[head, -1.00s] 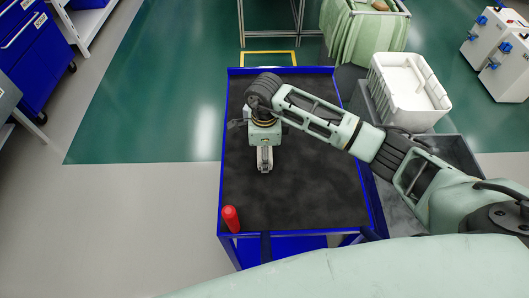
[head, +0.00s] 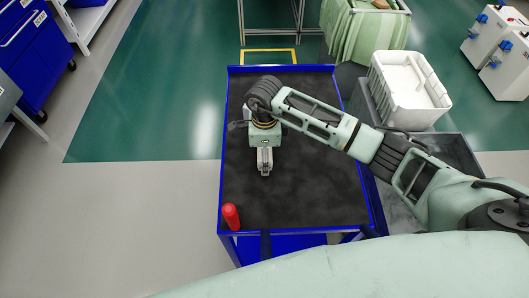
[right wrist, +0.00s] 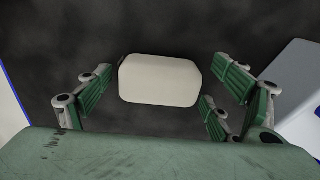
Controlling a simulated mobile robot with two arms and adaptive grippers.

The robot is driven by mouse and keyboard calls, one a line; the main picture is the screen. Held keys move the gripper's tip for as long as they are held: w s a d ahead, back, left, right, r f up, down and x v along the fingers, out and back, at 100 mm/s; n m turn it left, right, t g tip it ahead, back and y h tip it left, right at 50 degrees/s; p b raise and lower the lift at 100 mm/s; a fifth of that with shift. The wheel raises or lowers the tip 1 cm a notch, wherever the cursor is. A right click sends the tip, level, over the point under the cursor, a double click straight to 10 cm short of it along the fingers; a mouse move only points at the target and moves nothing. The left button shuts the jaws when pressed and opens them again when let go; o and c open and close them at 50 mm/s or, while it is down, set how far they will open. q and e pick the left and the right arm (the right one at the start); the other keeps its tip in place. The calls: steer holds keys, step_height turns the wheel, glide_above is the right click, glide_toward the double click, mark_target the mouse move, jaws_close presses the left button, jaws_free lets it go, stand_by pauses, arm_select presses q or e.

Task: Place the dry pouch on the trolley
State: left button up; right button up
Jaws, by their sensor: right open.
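The blue-framed trolley (head: 300,205) with a black top stands in the middle of the head view. My right gripper (head: 265,168) hangs over the middle of its top. The right wrist view shows this gripper (right wrist: 160,88) open, its green-padded fingers spread to both sides of a pale cream pouch (right wrist: 158,72). The pouch lies on the dark top, with gaps between it and the fingers. In the head view my gripper and arm hide the pouch. My left gripper is not in view.
A white crate (head: 410,92) and a grey bin (head: 452,152) are to the right of the trolley. The trolley top around my gripper is otherwise clear.

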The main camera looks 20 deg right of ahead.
steer(key=shift+r, duration=0.25)
step_height(320, 180, up, 12)
steer(key=b, duration=0.1)
steer(key=shift+f, duration=0.15)
steer(key=shift+a, duration=0.1)
